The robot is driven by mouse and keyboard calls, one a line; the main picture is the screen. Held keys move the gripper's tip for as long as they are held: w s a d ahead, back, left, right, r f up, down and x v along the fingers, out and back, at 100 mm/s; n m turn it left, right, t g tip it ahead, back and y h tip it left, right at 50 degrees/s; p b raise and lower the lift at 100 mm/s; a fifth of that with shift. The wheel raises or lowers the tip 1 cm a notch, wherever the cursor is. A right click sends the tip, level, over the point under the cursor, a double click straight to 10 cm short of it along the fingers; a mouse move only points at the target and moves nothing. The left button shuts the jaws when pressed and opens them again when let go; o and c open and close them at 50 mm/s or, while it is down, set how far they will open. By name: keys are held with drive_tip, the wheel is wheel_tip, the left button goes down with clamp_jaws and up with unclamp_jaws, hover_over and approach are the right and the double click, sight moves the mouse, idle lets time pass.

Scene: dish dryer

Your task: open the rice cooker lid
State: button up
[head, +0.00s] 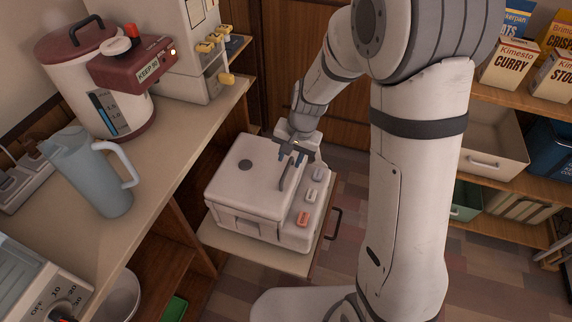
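The rice cooker (240,190) is a white, rounded box on a pulled-out shelf at the centre of the head view. Its lid (262,158) lies flat and looks shut, with a dark round vent on top. An orange button (303,218) and grey buttons sit on the panel along its right side. My gripper (291,158) is over the back right of the cooker, near the panel, pointing down. Its two fingertips look apart with nothing between them. A dark curved piece shows just below the fingers; whether they touch it or the lid, I cannot tell.
The pulled-out shelf (262,255) has a dark handle on its right. The counter (150,155) at left holds a blue-grey pitcher (90,175), a red-and-white water boiler (110,100) and a white dispenser. Shelves with food boxes (510,65) stand at right. My arm hides part of the floor.

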sight(286, 169)
drive_tip(key=shift+w+a+f, duration=0.1)
drive_tip(key=shift+a+f, duration=0.1)
drive_tip(key=shift+f, duration=0.75)
drive_tip(key=shift+a+f, duration=0.15)
drive_tip(key=shift+f, duration=0.8)
clamp_jaws()
drive_tip(key=shift+a+r, duration=0.1)
